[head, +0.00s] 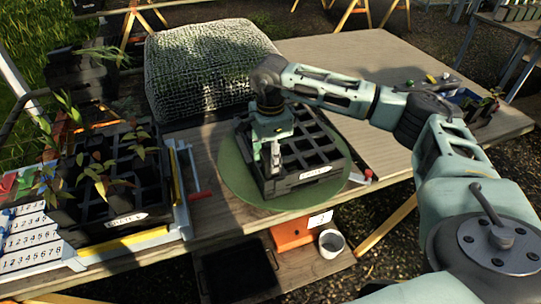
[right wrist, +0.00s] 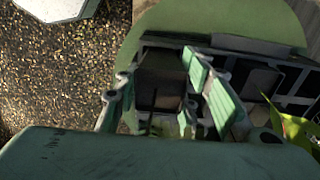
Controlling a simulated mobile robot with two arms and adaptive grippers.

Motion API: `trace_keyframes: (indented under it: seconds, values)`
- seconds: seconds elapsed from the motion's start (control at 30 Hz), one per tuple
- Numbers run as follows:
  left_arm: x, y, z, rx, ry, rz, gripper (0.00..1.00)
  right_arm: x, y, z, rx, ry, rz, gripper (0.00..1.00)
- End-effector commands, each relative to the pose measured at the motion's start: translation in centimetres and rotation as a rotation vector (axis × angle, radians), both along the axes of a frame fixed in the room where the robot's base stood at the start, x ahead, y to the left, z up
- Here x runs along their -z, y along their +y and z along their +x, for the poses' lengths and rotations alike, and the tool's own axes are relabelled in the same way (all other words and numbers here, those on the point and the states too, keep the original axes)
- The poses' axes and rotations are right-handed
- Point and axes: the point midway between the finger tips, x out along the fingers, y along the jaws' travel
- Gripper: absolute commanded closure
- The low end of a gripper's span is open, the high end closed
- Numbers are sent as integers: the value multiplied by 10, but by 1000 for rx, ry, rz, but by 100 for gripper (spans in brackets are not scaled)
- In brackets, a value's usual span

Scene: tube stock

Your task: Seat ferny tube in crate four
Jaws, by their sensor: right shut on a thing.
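My right gripper (head: 274,157) is over the near left part of a black crate (head: 298,185) that stands on a round green disc. The crate's label is too small to read. In the right wrist view the two green-padded fingers (right wrist: 192,108) point down at the crate's cells (right wrist: 262,78). The gripper is shut on a tube, mostly hidden between the fingers; I cannot tell whether the tube is inside a cell. Green leaves (right wrist: 302,130) show at the lower right of that view; I cannot tell whether they belong to it. My left gripper is not in view.
Another black crate (head: 125,222) with several leafy tubes stands at the left, beside numbered white strips (head: 30,240). A mesh-covered block (head: 205,65) is behind the green disc (head: 235,190).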

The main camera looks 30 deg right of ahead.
Motion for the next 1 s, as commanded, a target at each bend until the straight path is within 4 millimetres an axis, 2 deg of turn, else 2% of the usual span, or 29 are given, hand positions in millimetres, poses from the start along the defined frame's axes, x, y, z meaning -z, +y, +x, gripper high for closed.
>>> trace_keyframes:
  seconds: [0.7,1.0]
  values:
    - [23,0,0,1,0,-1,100,30,0,0,0,-1,1,94]
    - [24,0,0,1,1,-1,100,32,0,-1,-1,2,0,94]
